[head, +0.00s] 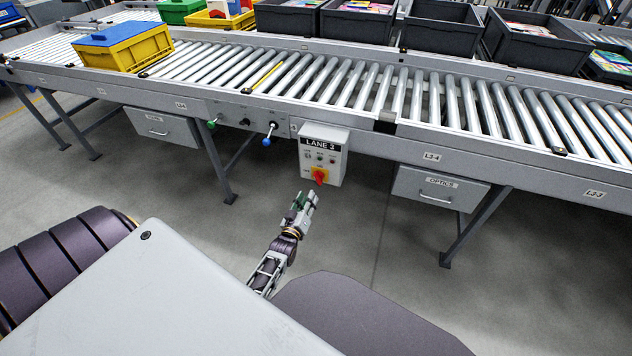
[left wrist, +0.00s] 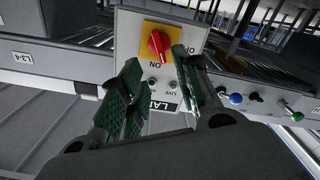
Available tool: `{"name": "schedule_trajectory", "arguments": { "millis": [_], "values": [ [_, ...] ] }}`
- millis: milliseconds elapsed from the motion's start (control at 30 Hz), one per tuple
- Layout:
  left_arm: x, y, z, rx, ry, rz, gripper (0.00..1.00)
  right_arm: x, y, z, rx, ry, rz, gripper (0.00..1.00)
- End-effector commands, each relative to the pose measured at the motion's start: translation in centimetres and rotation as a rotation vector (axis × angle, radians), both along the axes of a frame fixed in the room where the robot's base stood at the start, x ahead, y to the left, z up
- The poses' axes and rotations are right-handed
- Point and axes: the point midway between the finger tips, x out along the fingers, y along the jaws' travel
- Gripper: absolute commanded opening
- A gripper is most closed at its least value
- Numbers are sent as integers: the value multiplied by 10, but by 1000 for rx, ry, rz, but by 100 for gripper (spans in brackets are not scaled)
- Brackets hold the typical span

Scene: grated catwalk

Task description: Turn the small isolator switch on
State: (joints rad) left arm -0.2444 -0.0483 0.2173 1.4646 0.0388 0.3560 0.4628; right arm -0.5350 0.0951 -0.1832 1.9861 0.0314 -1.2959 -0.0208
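The small isolator switch is a red rotary knob (head: 319,174) on a yellow plate, low on the front of the grey LANE 3 box (head: 333,150). In the left wrist view the red knob (left wrist: 158,44) shows upside down with its yellow plate, just beyond the fingertips. Its light marker line is small, and I cannot tell its setting for sure. My left gripper (head: 304,199) is below and slightly left of the knob in the head view. Its green-padded fingers (left wrist: 158,66) are apart, with nothing between them. No contact with the knob shows. My right gripper is not in view.
The box hangs on the roller conveyor's front rail (head: 460,146). A blue knob (head: 267,141) and a green knob (head: 212,124) stick out left of it. An OPTICS drawer (head: 438,187) hangs to the right. The floor in front is clear.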

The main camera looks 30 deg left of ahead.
Motion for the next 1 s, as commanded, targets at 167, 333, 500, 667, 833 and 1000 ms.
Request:
{"name": "schedule_trajectory", "arguments": {
  "millis": [167,333,500,667,833,1000],
  "values": [
    [18,4,0,0,-1,0,32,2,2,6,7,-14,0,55],
    [33,8,-1,0,-1,0,32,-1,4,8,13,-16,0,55],
    [48,12,-1,-1,0,0,32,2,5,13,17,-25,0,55],
    [62,15,-1,-1,0,0,32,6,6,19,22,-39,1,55],
    [78,19,0,-1,-2,0,32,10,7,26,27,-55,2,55],
    [91,22,-1,0,0,0,32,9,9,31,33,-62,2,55]
  ]
}}
